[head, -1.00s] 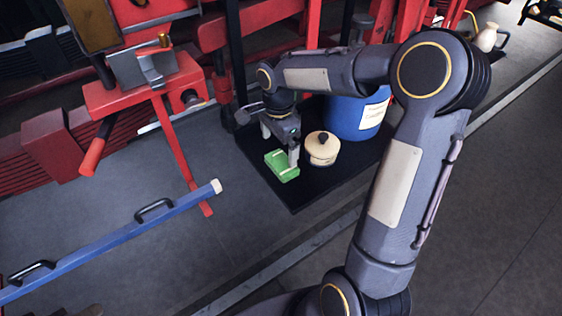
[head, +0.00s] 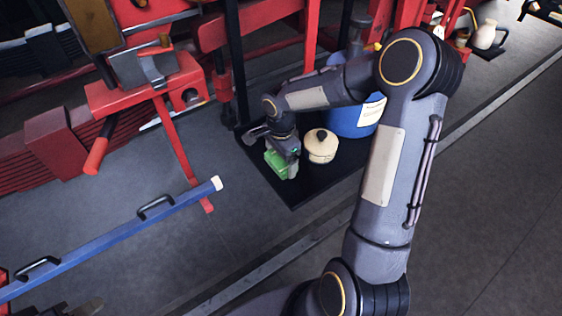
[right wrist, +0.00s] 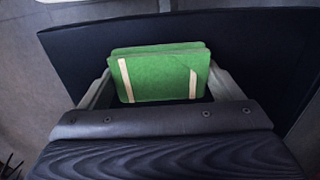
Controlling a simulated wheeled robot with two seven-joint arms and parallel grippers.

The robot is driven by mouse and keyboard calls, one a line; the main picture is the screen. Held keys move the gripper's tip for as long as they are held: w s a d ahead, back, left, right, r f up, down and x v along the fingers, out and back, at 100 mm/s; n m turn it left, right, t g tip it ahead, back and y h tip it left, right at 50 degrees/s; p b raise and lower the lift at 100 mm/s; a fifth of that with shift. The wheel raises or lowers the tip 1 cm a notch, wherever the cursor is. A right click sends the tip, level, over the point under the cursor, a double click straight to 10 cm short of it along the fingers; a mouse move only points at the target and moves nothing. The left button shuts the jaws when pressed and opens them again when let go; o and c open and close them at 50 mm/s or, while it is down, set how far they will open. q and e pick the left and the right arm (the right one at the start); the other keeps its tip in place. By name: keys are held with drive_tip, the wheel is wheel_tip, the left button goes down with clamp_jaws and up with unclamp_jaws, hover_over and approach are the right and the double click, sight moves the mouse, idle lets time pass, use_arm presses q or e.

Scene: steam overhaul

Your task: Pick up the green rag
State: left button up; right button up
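The green rag (head: 276,163) is a folded green pad with pale bands, lying on a black mat (head: 295,198) on the floor. My right gripper (head: 282,160) is down at the rag and partly hides it in the head view. In the right wrist view the rag (right wrist: 160,75) lies between the two fingers of my right gripper (right wrist: 161,75), one at each side edge. The fingers are spread wide, and I see no clear squeeze on the rag. My left gripper does not show clearly in the head view.
A cream lidded pot (head: 321,148) stands on the mat right beside the gripper. A blue drum (head: 352,118) stands behind it. A blue bar (head: 110,240) with black handles is at left, near a red stand (head: 178,150). Grey floor is free in front.

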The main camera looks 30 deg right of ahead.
sight(281, 159)
drive_tip(key=shift+c, duration=1.3)
drive_tip(key=shift+r, duration=0.45)
wheel_tip(281, 159, up, 2)
drive_tip(key=shift+r, duration=0.2)
drive_tip(key=s+r+b, duration=0.1)
drive_tip(key=s+r, duration=0.4)
drive_tip(key=s, duration=0.2)
drive_tip(key=s+a+r+b, duration=0.1)
drive_tip(key=s+r+b, duration=0.1)
drive_tip(key=s+r, duration=0.2)
drive_tip(key=s, duration=0.3)
drive_tip(key=shift+a+r, duration=0.2)
drive_tip(key=shift+r, duration=0.15)
